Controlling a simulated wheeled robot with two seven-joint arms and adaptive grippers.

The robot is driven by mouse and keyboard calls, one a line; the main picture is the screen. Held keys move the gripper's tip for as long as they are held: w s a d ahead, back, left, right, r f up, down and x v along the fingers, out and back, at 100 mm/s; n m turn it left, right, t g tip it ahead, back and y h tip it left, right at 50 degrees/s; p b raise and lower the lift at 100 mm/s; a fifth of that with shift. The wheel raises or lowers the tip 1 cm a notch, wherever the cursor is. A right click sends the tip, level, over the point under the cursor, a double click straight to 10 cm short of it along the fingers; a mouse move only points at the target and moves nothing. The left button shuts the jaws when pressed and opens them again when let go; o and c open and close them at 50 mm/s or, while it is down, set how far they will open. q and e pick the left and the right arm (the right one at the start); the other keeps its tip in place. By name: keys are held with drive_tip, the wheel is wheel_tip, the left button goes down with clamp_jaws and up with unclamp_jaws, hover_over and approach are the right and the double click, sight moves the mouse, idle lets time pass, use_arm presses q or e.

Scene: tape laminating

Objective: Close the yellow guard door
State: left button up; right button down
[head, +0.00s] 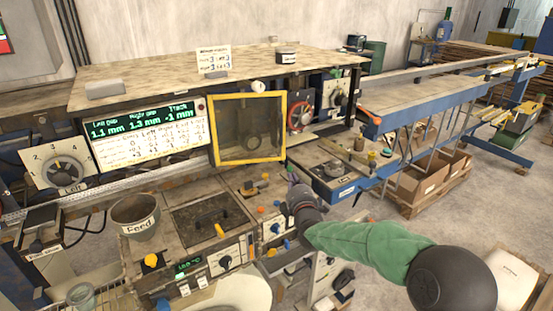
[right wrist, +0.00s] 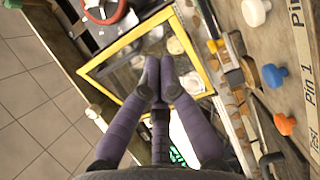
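The yellow guard door (head: 234,130) is a yellow frame with a see-through panel. In the head view it stands upright in front of the machine opening, right of the display. I cannot tell whether it sits flush. My right gripper (head: 294,182) is in front of the machine, below and right of the door. In the right wrist view, the yellow frame (right wrist: 120,42) lies beyond the purple fingers (right wrist: 159,64). The fingertips are together with nothing visible between them and overlap the panel in view. Contact cannot be made out. My left gripper is not in view.
A display (head: 148,135) is left of the door, and a red-ringed dial (head: 301,108) is right of it. The Feed pot (head: 135,215) and several coloured knobs stand on the front consoles. A blue-framed conveyor (head: 420,110) runs off to the right.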

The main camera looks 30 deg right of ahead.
sight(284, 155)
drive_tip(key=b+x, duration=0.2)
drive_tip(key=x, duration=1.1)
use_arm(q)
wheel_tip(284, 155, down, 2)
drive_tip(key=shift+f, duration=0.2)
